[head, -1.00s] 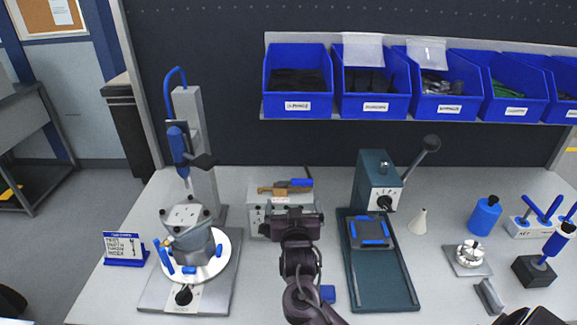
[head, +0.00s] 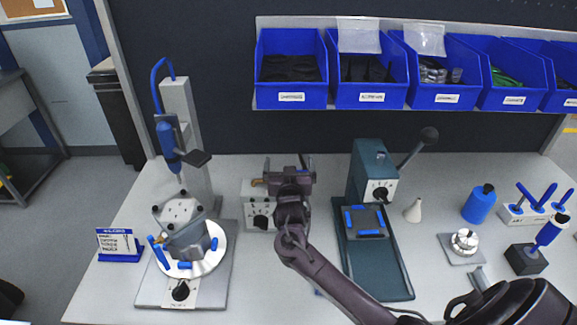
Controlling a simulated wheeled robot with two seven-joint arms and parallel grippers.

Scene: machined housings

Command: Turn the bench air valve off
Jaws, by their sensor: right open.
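The bench air valve sits on top of a small grey box (head: 252,208) with a dial on its front, at the back middle of the bench. Only a bit of the valve's brass body (head: 257,182) shows at the left; its blue handle is hidden behind my right gripper. My right gripper (head: 286,168) is open and reaches over the box at the valve. I cannot tell whether its fingers touch the handle. My left gripper is not in view.
A round fixture with a grey housing (head: 185,238) stands to the left under a dispenser column (head: 178,110). A green lever press (head: 372,172) stands close at the right of my gripper. Blue bins (head: 291,83) hang above. The bench between fixture and press is mostly clear.

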